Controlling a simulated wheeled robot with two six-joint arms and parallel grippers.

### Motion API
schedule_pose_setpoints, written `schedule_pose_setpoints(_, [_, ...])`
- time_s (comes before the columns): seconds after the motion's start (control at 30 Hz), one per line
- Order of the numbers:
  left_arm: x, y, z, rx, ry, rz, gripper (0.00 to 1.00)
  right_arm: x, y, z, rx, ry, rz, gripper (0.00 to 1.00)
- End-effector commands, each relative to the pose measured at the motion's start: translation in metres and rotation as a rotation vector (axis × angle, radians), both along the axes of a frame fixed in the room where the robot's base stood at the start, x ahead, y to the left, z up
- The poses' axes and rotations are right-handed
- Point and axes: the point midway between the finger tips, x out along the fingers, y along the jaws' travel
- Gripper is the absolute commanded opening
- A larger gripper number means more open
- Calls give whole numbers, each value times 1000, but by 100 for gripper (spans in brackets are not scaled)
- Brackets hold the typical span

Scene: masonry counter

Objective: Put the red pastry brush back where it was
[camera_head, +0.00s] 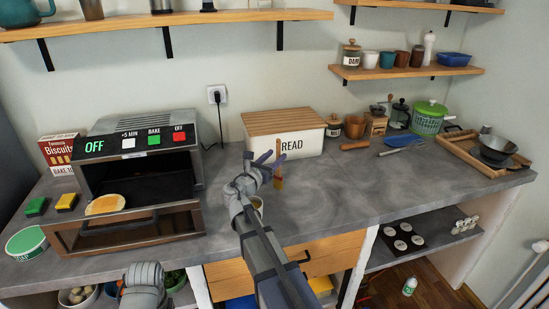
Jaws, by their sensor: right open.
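My right gripper (270,160) is open above the counter, in front of the bread box. A narrow orange-brown upright piece (279,179) shows just beside its fingers, close to the counter; I cannot tell whether it is the pastry brush or whether the fingers touch it. No clearly red brush can be made out elsewhere.
A toaster oven (140,170) with a flat bread (105,204) stands left. The bread box (285,133) stands behind my right gripper. Jars, a green pot (429,118) and a wooden tray (455,148) stand right. The middle-right counter (350,185) is clear.

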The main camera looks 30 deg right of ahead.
Motion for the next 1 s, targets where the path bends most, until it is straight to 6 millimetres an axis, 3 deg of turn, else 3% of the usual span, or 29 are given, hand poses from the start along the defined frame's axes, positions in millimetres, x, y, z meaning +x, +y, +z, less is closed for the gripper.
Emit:
schedule_pose_setpoints(0.3, [0, 0, -1, 0, 0, 0, 50, -36, 56, -1, 0, 0, 5, 50])
schedule_pose_setpoints(0.53, [0, 0, -2, 0, 0, 0, 50, -54, 88, -2, 0, 0, 4, 50])
schedule_pose_setpoints(0.73, [0, 0, -2, 0, 0, 0, 50, -61, 100, -2, 0, 0, 2, 50])
schedule_pose_setpoints(1.0, [0, 0, -2, 0, 0, 0, 50, -62, 101, -2, 0, 0, 1, 50])
